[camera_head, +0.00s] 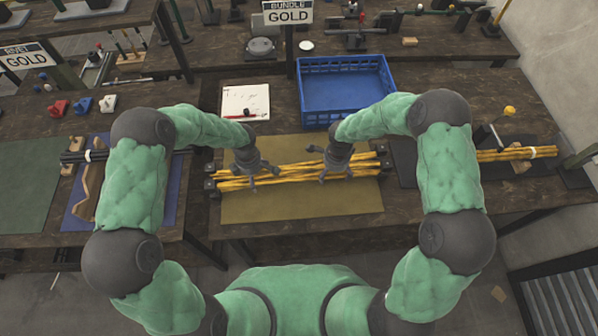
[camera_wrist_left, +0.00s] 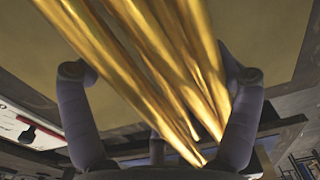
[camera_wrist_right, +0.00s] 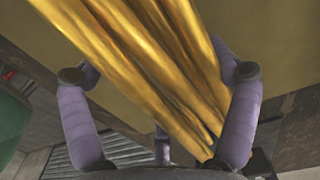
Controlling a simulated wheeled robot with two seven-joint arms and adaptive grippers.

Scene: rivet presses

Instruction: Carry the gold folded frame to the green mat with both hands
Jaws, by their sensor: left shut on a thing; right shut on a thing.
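The gold folded frame (camera_head: 298,173) is a long bundle of thin gold bars, lying left to right over an olive-yellow mat (camera_head: 300,207) in the middle of the head view. Its black ends show at both sides. My left gripper (camera_head: 257,174) is shut on its left part, and the bars (camera_wrist_left: 150,60) run between the fingers in the left wrist view. My right gripper (camera_head: 338,165) is shut on its right part, with bars (camera_wrist_right: 140,60) between its fingers too. I cannot tell whether the frame touches the mat. The green mat (camera_head: 25,185) lies on the far left table.
A blue crate (camera_head: 345,92) stands behind the frame, beside a white sheet with a red marker (camera_head: 246,102). A blue mat (camera_head: 118,205) with a wooden piece and a black bundle (camera_head: 75,156) lie between the frame and the green mat. Another gold bundle (camera_head: 515,154) lies at right.

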